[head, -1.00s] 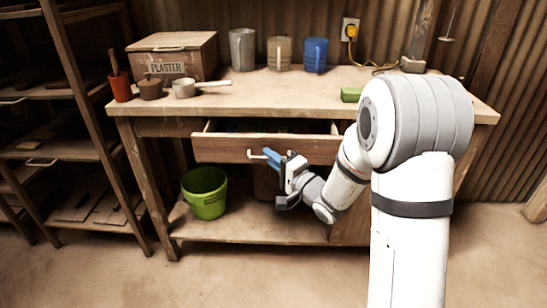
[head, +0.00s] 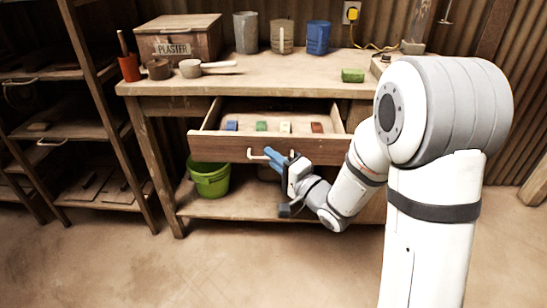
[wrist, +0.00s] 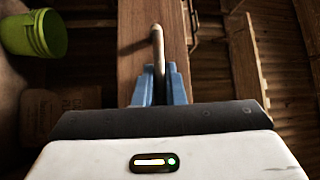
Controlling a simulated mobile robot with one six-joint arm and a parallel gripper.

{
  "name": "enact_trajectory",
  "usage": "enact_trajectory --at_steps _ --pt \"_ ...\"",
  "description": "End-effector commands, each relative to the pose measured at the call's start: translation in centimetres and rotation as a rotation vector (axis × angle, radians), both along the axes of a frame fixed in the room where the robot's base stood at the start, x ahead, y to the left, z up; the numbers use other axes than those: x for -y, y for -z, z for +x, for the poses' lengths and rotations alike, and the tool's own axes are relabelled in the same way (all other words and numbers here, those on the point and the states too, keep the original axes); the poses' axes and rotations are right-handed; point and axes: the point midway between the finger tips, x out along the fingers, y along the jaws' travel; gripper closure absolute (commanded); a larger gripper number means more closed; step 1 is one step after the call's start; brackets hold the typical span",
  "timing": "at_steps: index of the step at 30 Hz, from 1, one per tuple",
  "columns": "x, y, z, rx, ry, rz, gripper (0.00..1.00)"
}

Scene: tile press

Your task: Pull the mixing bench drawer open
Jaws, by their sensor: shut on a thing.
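The mixing bench drawer (head: 230,146) is pulled well out from under the bench top (head: 290,90). Its wooden front faces me and its pale handle (head: 256,155) runs across the middle. My gripper (head: 273,157) has blue fingers shut on the handle's right part. In the wrist view the blue fingers (wrist: 160,88) close around the handle bar (wrist: 157,45), with the drawer front (wrist: 135,50) behind it. Inside the drawer a blue block (head: 231,126), a green block (head: 261,126), a cream block (head: 285,127) and a red-brown block (head: 317,127) lie in a row.
A green bucket (head: 209,180) stands on the lower shelf, below the drawer's left side. A plaster box (head: 178,40), pots, mugs and a green block (head: 352,75) stand on the bench top. Shelving (head: 65,130) is at the left. The floor in front is clear.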

Motion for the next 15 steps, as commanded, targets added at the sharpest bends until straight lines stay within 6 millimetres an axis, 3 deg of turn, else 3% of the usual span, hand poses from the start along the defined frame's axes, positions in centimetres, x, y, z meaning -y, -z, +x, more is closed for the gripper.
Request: enact_trajectory --at_steps 2,3,6,15 --pt "0.03 0.07 0.01 -0.001 0.002 -0.001 1.00" --pt "0.01 0.07 0.01 -0.002 0.001 -0.001 0.89" --pt "-0.02 0.07 0.01 -0.002 0.001 -0.001 0.81" --pt "0.20 0.07 -0.19 -0.002 0.001 -0.001 0.81"
